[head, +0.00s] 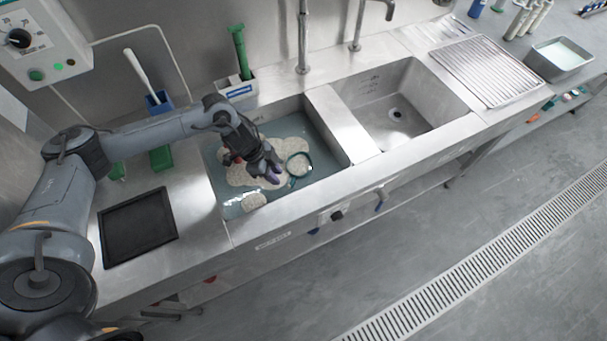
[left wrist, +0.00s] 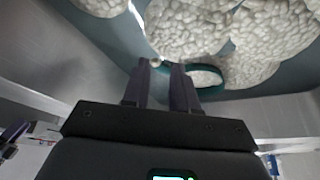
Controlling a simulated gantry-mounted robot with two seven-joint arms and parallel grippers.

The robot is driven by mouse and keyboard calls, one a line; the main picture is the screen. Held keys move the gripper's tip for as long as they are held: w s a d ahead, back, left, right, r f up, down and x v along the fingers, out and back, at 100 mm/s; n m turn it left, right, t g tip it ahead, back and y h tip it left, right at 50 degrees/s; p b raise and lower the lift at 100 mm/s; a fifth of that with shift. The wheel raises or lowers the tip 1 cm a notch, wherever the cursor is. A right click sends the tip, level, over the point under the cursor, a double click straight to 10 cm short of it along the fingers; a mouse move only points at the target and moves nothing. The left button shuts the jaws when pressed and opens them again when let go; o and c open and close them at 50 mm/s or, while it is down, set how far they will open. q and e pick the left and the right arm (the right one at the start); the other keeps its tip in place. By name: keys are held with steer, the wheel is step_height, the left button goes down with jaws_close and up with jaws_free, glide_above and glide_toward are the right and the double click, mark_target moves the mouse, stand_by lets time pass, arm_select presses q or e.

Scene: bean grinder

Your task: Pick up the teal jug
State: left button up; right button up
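The teal jug shows as a round teal rim (head: 299,165) among foam in the water of the left sink basin; most of its body is hidden. In the left wrist view its rim (left wrist: 212,80) lies just beyond and to the right of my fingertips, with foam seen inside it. My left gripper (head: 272,176) is low over the basin, left of the jug. In the left wrist view my left gripper (left wrist: 161,66) has its two fingers apart, with a bit of teal between the tips. I cannot tell whether they touch it. My right gripper does not show clearly.
Pale foam (head: 240,175) floats around the jug. The basin's walls and the divider (head: 342,125) stand close to the gripper. The right basin (head: 398,105) is empty. A black tray (head: 138,227) lies on the left counter; a green-handled brush (head: 240,50) stands behind the basin.

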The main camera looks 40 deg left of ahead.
mark_target(298, 179)
arm_select(q)
steer(key=shift+d+b+x, duration=0.2)
steer(key=shift+b+x, duration=0.45)
steer(key=shift+x, duration=2)
steer(key=shift+d+b+x, duration=0.25)
steer(key=shift+b+x, duration=0.4)
steer(key=shift+x, duration=2)
steer(key=shift+s+r, duration=0.1)
steer(key=shift+s, duration=0.05)
jaws_close()
